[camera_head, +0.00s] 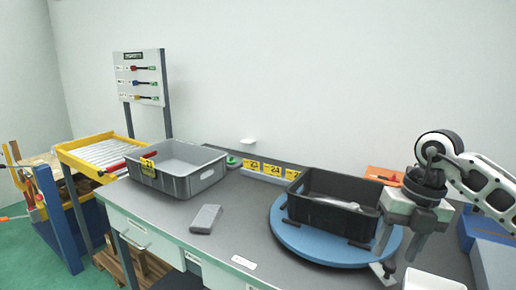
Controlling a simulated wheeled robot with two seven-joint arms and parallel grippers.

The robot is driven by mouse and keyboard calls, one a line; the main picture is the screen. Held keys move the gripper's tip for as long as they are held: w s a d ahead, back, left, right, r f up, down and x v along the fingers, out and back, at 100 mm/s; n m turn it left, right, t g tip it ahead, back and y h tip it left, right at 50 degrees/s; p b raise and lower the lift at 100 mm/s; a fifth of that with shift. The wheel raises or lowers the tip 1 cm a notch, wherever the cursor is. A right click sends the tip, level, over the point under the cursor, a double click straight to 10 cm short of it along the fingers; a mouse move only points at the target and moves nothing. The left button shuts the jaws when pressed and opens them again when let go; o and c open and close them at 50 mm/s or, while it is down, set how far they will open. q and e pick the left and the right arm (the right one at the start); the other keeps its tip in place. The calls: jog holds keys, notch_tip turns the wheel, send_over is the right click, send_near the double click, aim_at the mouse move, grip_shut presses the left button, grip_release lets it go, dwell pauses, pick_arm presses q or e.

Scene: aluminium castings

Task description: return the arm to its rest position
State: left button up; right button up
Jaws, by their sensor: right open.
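My right arm (483,184) comes in from the right edge. Its gripper (385,262) points down at the right side of the blue round turntable (320,244) and is open, with nothing seen between its fingers. A black crate (328,214) stands on the turntable just left of the gripper, with a light grey metal part inside it. Whether the gripper touches the turntable cannot be told. My left gripper is out of view.
A grey crate (182,186) stands at the table's left, with a grey block (205,218) in front of it. An orange item (384,175) lies behind my gripper. A white container (434,281) is at the lower right. The tabletop (240,225) between crates is mostly clear.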

jog(key=s+a+f+m+t+y, duration=0.1)
jog(key=s+a+m+y, duration=0.15)
jog(key=a+y, duration=0.8)
jog(key=s+a+f+m+t+y, duration=0.15)
jog(key=s+a+y, duration=0.4)
jog(key=a, duration=0.75)
jog(key=w+d+f+m+t+h, duration=0.2)
jog(key=d+f+m+t+h, duration=0.15)
jog(key=m+t, duration=0.45)
jog(key=w+d+f+m+t+h, duration=0.25)
jog(key=f+m+t, duration=0.35)
jog(key=m, duration=0.5)
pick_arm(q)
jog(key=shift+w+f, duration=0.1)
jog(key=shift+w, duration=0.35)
pick_arm(e)
jog(key=s+d+f+m+g+h, duration=0.3)
jog(key=s+f+m+h, duration=0.1)
jog(key=s+f, duration=0.3)
jog(key=s+d+f+m+g+h, duration=0.3)
jog(key=s+f, duration=0.4)
jog(key=f, duration=0.3)
jog(key=shift+s+d+m+h, duration=0.25)
jog(key=shift+d+m+h, duration=0.3)
jog(key=shift+m+h, duration=0.45)
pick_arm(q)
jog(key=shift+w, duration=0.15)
